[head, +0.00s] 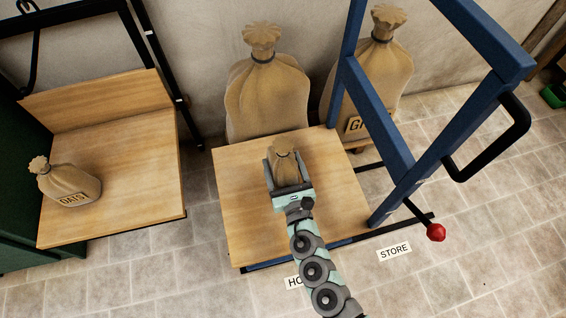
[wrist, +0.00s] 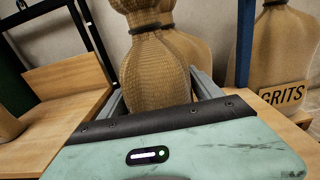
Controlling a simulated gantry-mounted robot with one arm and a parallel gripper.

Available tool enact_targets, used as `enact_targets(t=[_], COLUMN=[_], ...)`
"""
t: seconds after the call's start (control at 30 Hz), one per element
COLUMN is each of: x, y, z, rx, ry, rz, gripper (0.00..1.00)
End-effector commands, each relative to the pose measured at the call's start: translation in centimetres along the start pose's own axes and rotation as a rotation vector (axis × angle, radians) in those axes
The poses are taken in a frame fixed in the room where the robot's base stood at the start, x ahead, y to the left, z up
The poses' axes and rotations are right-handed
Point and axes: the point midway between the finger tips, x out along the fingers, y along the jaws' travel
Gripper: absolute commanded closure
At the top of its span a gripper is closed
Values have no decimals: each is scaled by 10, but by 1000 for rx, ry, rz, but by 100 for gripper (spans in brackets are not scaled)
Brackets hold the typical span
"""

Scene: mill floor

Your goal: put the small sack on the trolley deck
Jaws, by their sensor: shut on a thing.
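My gripper (head: 286,165) is shut on a small tan sack (head: 284,156), one finger on each side. The sack is upright, over the middle of the wooden trolley deck (head: 238,205) in the head view. In the wrist view the sack (wrist: 156,78) fills the space between the fingers, its tied neck at the top. Its base is hidden behind my gripper, so I cannot tell whether it touches the deck. Another small sack marked OATS (head: 68,184) sits on a wooden platform (head: 135,150) at the left.
Two large sacks stand behind the trolley by the wall: one plain (head: 264,95), one marked GRITS (wrist: 282,55). The trolley's blue frame (head: 375,110) rises at the deck's right side. A red knob (head: 436,232) and a STORE label (head: 394,251) are at the lower right.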

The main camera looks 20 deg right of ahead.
Motion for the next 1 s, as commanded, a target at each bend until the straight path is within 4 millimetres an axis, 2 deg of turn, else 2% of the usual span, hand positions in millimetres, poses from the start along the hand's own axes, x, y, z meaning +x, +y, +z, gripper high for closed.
enact_targets(t=[0.3, 0.77, 0.8, 1.0], x=[1, 0, 0, 0], y=[-1, 0, 0, 0], z=[-34, -38, -38, -38], rx=[0, -1, 0, 0], ry=[-3, -2, -1, 0], rz=[-2, 0, 0, -1], gripper=[99, 99, 23, 7])
